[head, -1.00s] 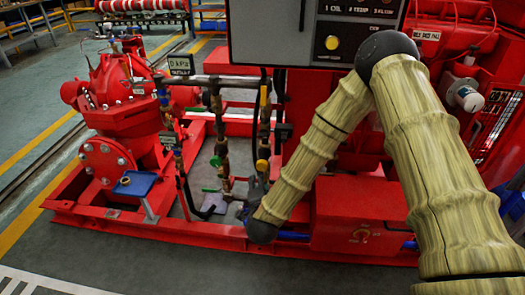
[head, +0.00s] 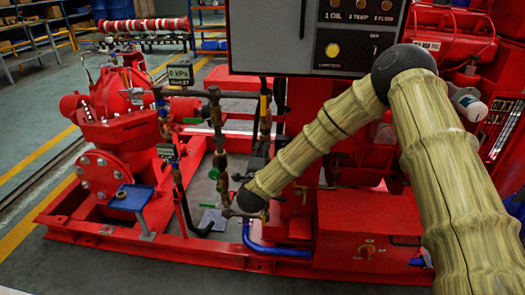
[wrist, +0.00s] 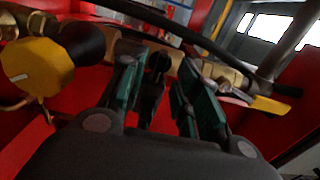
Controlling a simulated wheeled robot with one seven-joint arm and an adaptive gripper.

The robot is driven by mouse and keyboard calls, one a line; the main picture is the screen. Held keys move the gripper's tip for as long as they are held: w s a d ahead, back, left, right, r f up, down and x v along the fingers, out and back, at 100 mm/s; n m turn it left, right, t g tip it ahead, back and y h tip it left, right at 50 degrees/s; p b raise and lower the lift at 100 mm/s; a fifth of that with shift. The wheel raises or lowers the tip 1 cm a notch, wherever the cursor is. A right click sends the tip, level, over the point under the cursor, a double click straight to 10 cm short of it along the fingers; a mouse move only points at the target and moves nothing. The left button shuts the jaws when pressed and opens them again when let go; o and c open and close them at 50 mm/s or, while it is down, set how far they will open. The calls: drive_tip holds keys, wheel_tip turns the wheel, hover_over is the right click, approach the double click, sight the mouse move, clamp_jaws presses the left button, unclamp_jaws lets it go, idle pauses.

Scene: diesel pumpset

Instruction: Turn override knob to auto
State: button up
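A small orange-brown knob (head: 366,250) with pale marks beside it is on the front of the low red box (head: 340,228). The grey control panel (head: 310,45) at the top has a lit yellow button and a row of small lamps. I cannot read which control is the override knob or how it is set. In the wrist view my gripper (wrist: 158,82) has its two green-padded fingers apart. A dark rounded part shows between them, and I cannot tell whether it is touched.
Brass pipes and valves (head: 217,140) stand left of my arm's lower end. A blue hose (head: 275,248) runs along the red base frame (head: 180,255). In the wrist view a yellow-capped part (wrist: 38,68) is at the left.

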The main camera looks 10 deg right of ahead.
drive_tip(key=shift+x, duration=1.35)
clamp_jaws()
